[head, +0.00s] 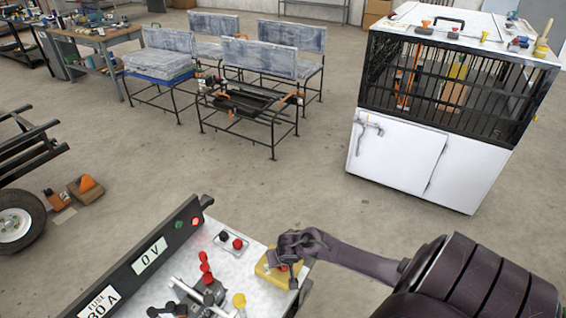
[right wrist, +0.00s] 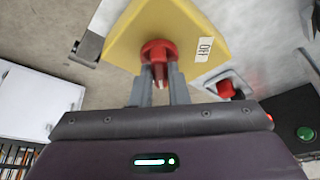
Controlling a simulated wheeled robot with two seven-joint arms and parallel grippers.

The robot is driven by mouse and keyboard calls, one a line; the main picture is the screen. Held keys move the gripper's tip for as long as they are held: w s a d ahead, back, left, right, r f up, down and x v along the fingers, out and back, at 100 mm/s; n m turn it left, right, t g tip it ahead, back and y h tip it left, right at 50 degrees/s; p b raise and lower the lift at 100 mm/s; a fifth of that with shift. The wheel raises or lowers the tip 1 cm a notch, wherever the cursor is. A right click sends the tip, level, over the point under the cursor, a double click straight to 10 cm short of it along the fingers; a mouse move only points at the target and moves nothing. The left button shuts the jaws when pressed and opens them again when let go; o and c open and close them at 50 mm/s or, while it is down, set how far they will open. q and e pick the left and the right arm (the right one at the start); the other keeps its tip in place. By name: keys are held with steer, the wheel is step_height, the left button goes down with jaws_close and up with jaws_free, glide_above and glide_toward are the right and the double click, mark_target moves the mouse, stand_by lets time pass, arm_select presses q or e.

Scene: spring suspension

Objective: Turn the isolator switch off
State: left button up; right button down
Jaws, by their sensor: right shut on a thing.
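The isolator switch is a yellow plate (right wrist: 193,22) with a red knob (right wrist: 158,50) and a white OFF label (right wrist: 205,49) beside it. In the head view its yellow plate (head: 264,270) sits at the right end of the white panel, partly behind my right gripper (head: 288,266). In the right wrist view my right gripper (right wrist: 158,80) is shut on the red knob, one finger on each side of its handle. The handle points toward my gripper, not at the OFF label. My left gripper is not in view.
The white panel (head: 222,258) carries red, black and yellow levers (head: 206,285). A dark rail beside it holds a 0 V label (head: 149,255), a green lamp (head: 180,224) and a lit red lamp (head: 196,221). A white cabinet (head: 405,153), tables and a trailer stand beyond on open floor.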

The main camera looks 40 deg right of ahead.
steer(key=shift+d+r+n+y+p, duration=0.15)
steer(key=shift+n+y+p, duration=0.35)
steer(key=shift+n, duration=0.6)
steer(key=shift+n+t+p, duration=0.3)
steer(key=shift+n+p, duration=0.05)
steer(key=shift+n, duration=0.55)
steer(key=n+y, duration=0.1)
steer(key=n, duration=0.1)
steer(key=shift+d+n+y, duration=0.15)
steer(key=shift+n+y, duration=0.15)
steer(key=shift+n, duration=0.1)
steer(key=shift+f+n+y, duration=0.2)
steer(key=shift+n+y, duration=0.1)
steer(key=shift+n, duration=0.6)
steer(key=n+b, duration=0.1)
steer(key=n+y+b, duration=0.1)
steer(key=n, duration=0.1)
steer(key=shift+w+d+f+n+g, duration=0.1)
steer(key=shift+d+n+g, duration=0.05)
steer(key=shift+n+g, duration=0.2)
steer(key=n+g+y+b, duration=0.1)
steer(key=n+b, duration=0.2)
steer(key=shift+n+g+y+b, duration=0.35)
steer(key=shift+n+y+b, duration=0.05)
steer(key=shift+n+b, duration=0.7)
